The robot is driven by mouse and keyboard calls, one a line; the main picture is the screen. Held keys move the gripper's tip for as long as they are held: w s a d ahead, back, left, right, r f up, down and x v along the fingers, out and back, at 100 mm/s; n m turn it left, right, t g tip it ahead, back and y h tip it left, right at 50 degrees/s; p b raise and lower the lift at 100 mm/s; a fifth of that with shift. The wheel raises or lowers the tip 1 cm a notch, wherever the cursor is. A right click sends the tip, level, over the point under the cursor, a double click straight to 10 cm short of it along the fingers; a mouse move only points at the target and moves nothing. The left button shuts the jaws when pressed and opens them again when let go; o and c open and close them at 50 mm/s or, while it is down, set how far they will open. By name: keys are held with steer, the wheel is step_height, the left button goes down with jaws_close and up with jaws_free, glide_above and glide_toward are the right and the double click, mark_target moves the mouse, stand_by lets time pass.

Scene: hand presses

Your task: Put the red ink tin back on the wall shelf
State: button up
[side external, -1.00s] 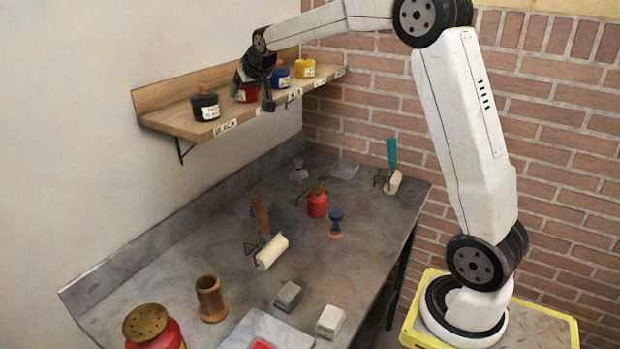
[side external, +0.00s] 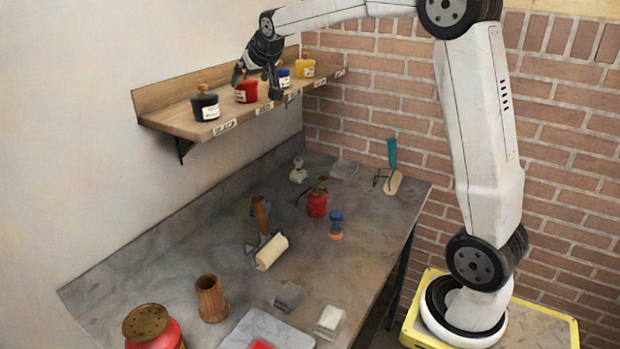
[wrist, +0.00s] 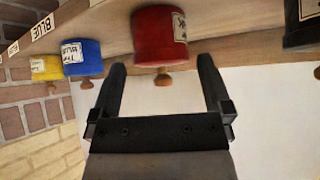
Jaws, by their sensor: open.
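The red ink tin (side external: 246,91) stands upright on the wall shelf (side external: 180,123), between the black tin and the blue tin. In the wrist view the red tin (wrist: 160,36) appears upside down, with its wooden knob and a pale label showing. My gripper (side external: 256,86) is at the shelf, just above and around the red tin's place. In the wrist view my gripper (wrist: 162,82) is open, with a finger on each side of the tin's knob end. The fingertips show a gap from the tin, and nothing is held.
A black tin (side external: 205,106), a blue tin (side external: 283,79) and a yellow tin (side external: 305,69) stand on the same shelf. The bench below holds rollers (side external: 270,252), a red can (side external: 317,203), a wooden pot (side external: 211,298) and grey blocks (side external: 288,296).

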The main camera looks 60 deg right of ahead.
steer(key=v, duration=0.7)
steer(key=shift+s+r, duration=0.2)
steer(key=shift+r, duration=0.05)
steer(key=shift+a+f, duration=0.15)
steer(key=s+a+f+n+g+y, duration=0.15)
steer(key=s+a+f, duration=0.3)
steer(key=f, duration=0.45)
steer(key=s+a+f+n+g+y, duration=0.1)
steer(key=s+a+f+g, duration=0.15)
steer(key=a+f, duration=0.45)
steer(key=s+a+f+n+g, duration=0.1)
steer(key=s+a+f, duration=0.3)
steer(key=s+f, duration=1)
steer(key=shift+s+f+n+g+y, duration=0.15)
steer(key=shift+s+n+g+y, duration=0.1)
steer(key=shift+n+g+y, duration=0.25)
